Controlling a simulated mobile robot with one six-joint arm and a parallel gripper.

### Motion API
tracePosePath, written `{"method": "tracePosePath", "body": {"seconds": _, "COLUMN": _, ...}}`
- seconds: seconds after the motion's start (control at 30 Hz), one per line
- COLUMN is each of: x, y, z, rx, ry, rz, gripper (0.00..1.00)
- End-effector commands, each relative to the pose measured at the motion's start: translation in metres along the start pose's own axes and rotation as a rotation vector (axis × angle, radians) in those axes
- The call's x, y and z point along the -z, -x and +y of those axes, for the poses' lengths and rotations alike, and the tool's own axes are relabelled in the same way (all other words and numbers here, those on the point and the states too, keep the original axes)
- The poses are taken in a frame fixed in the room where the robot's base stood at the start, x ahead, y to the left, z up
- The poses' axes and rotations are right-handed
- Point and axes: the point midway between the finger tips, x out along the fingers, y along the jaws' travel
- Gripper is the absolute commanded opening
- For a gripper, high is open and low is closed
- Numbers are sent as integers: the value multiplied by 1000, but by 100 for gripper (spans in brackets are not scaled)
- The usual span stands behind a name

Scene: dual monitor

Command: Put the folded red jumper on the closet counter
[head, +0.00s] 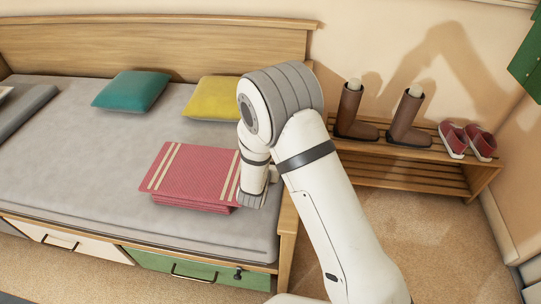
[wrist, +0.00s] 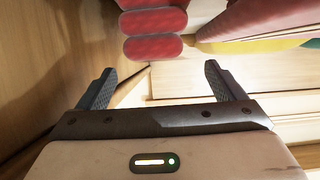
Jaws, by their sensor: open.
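The folded red jumper (head: 190,172), with cream stripes near both sides, lies flat in a stack on the grey mattress near the bed's front right. My gripper (head: 252,199) is low at the jumper's right edge, by the end of the bed. In the wrist view its two fingers (wrist: 160,68) are apart with nothing held between them. Rounded red layers (wrist: 152,48), seemingly the jumper's folded edge, show just beyond the fingertips. Whether the fingers touch the jumper cannot be told. I cannot pick out the closet counter in these views.
A teal cushion (head: 132,90) and a yellow cushion (head: 212,99) lie at the bed's back. A wooden shoe rack (head: 440,178) holds brown boots (head: 407,118) and red shoes (head: 467,140) at right. The bed's wooden end (head: 288,228) is close to my gripper. Carpet (head: 455,250) is clear at right.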

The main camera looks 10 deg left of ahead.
Motion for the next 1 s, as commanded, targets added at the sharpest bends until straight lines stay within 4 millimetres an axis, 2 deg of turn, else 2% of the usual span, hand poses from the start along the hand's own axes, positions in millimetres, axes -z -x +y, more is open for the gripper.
{"method": "tracePosePath", "body": {"seconds": 0.43, "x": 4, "y": -59, "z": -3, "rx": -1, "ry": -1, "rz": 0, "gripper": 89}}
{"method": "tracePosePath", "body": {"seconds": 0.73, "x": 5, "y": -64, "z": -4, "rx": 2, "ry": 0, "rz": -2, "gripper": 89}}
{"method": "tracePosePath", "body": {"seconds": 1.0, "x": 5, "y": -63, "z": -4, "rx": 2, "ry": 0, "rz": -1, "gripper": 68}}
